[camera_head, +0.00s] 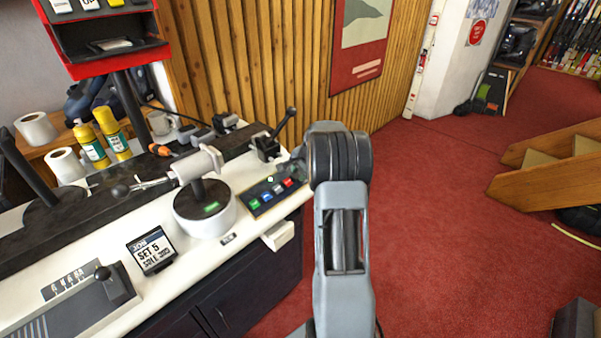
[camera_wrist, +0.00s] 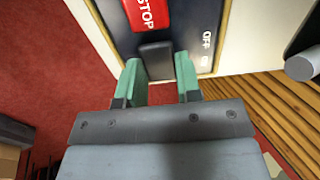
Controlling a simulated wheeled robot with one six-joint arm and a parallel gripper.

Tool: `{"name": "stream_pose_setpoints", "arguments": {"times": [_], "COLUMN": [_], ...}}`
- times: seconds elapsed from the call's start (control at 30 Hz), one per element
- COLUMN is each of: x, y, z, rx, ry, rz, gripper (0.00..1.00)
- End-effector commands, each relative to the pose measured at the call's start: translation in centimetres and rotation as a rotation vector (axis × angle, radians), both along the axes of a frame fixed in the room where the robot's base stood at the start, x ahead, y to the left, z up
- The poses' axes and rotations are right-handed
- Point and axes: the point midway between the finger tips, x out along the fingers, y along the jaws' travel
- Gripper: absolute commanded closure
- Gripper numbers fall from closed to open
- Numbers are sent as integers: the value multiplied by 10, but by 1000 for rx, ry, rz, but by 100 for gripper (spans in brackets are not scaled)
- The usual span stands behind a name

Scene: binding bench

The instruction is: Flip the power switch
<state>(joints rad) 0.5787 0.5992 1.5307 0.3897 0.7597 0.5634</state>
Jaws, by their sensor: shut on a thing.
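The power switch (camera_wrist: 155,50) is a dark block on the black control panel (camera_wrist: 185,15), beside an OFF label and below the red STOP button (camera_wrist: 150,12) in the wrist view. My gripper (camera_wrist: 157,68) has green fingers, one on each side of the switch, and is shut on it. In the head view the control panel (camera_head: 262,203) lies at the right end of the white bench, with green, blue and red buttons. My arm covers the panel's far right end there, and hides the switch and most of the gripper.
A round white-based press (camera_head: 205,220) with a grey handle stands left of the panel. A lever with a black knob (camera_head: 291,111) rises behind it. A SET 5 display (camera_head: 152,250) sits farther left. Red carpet (camera_head: 440,200) is open to the right.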

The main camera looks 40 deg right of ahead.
Motion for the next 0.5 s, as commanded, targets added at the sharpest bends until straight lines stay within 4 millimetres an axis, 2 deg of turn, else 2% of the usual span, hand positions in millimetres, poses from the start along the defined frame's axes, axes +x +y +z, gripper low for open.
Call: {"name": "stream_pose_setpoints", "arguments": {"times": [0.5], "x": [-1], "y": [4], "z": [0], "rx": [-180], "ry": [-34], "rz": [-74], "gripper": [92]}}
